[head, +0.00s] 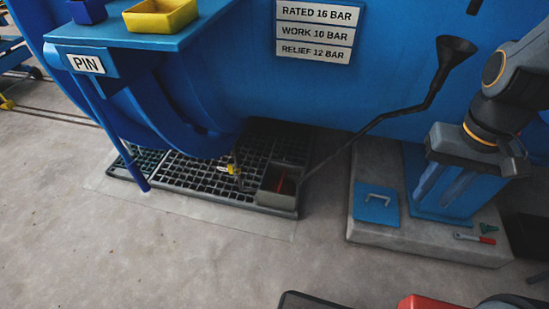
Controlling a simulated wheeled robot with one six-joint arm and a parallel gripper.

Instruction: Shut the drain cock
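The drain cock (232,169) sits low under the blue vessel, above the floor grating. It is small in the head view, with a yellow part showing. Whether its handle stands open or shut is too small to tell. My gripper (432,197) hangs at the right, pointing down and left in front of the blue vessel support. Its two fingers look apart with nothing between them. It is well to the right of the cock and not touching it.
A black funnel (456,46) on a bent pipe slopes between the cock and my gripper. A grey box (277,187) stands on the grating (205,180). A blue plate with a handle (376,204) and a red-handled tool (474,238) lie on the concrete plinth. The front floor is mostly clear.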

